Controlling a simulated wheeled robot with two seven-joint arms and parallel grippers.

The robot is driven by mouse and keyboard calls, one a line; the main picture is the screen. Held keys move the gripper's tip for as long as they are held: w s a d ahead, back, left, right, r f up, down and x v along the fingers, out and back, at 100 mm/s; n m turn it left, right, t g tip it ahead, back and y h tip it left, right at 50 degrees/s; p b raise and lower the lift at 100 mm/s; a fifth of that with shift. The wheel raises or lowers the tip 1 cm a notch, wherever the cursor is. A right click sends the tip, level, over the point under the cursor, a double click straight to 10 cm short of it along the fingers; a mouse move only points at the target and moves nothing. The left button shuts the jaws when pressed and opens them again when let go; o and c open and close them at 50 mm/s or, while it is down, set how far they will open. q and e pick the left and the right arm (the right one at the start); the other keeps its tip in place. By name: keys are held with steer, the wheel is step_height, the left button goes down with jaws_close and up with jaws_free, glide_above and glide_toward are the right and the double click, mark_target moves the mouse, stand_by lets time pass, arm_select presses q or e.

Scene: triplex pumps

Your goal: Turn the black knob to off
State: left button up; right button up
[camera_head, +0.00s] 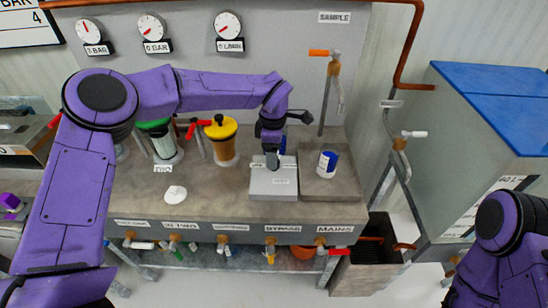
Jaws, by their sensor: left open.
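I cannot make out the black knob in the head view. My left arm comes in from the left, and its gripper (272,161) points down at a light grey box (273,187) on the bench. The gripper is open, and its fingertips are at the box's back edge. I cannot tell whether they touch it. The gripper and wrist hide part of the box's back and what lies behind it. My right arm shows at the lower right, with its gripper out of view.
A blue and white container (327,164) stands on a plate right of the box. A yellow-topped filter (222,140) and a green-topped one (160,141) stand left. Several valves line the bench front (230,209). Gauges (228,27) hang behind. A blue-topped cabinet (490,95) stands right.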

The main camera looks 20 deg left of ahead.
arm_select(q)
steer(key=shift+w+d+f, duration=0.1)
steer(key=shift+f, duration=1.4)
steer(key=c, duration=1.1)
steer(key=shift+o, duration=0.2)
